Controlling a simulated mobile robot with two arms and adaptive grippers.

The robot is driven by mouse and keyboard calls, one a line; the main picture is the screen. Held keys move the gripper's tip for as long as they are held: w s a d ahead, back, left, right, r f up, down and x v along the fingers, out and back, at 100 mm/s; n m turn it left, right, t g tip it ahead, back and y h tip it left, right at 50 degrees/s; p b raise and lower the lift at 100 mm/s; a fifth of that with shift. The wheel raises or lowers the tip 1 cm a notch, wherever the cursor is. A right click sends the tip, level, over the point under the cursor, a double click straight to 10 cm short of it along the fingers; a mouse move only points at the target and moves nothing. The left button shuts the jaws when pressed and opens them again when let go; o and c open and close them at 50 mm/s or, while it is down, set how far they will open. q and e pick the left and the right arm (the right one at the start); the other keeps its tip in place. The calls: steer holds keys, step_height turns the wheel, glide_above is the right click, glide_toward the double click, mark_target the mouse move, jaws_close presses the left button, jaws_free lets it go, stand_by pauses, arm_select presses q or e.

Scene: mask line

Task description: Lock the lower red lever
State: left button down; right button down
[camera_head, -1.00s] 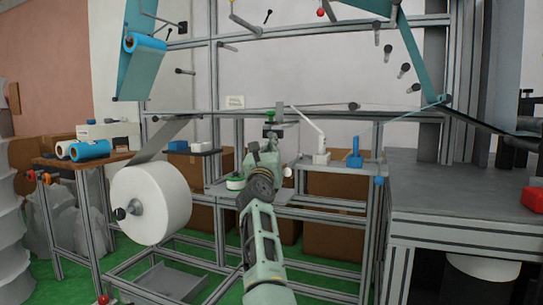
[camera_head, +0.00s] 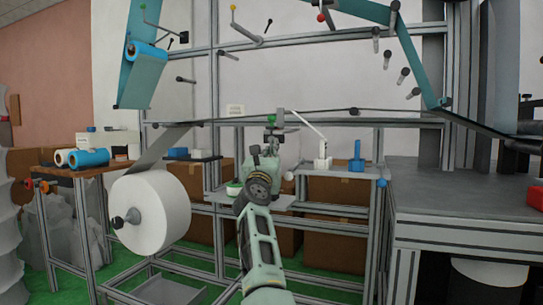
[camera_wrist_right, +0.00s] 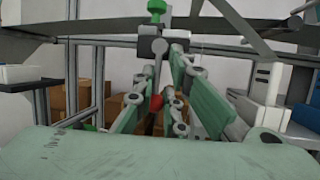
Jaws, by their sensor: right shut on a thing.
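The red lever (camera_wrist_right: 156,102) shows in the right wrist view as a small red end between the fingers of my right gripper (camera_wrist_right: 165,58). In the head view my right gripper (camera_head: 270,138) reaches up to the bar and hides the red lever. My left gripper is out of view.
A large white roll (camera_head: 160,212) hangs at the left of the metal frame. A white upright device (camera_head: 322,150) and a blue one (camera_head: 356,157) stand on a shelf right of my gripper. A grey table (camera_head: 465,190) is at the right.

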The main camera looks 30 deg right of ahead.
steer(key=shift+w+a+r, duration=0.1)
steer(key=shift+w+a, duration=0.05)
steer(key=shift+a, duration=0.2)
steer(key=c, duration=2.2)
jaws_free()
steer(key=o, duration=0.5)
steer(key=shift+w+a, duration=0.15)
steer(key=shift+w, duration=0.05)
steer(key=shift+c, duration=0.2)
steer(key=shift+s+d, duration=0.15)
steer(key=shift+d, duration=0.05)
steer(key=v, duration=0.7)
steer(key=shift+s+f, duration=0.15)
steer(key=shift+f, duration=0.05)
steer(key=shift+a, duration=0.2)
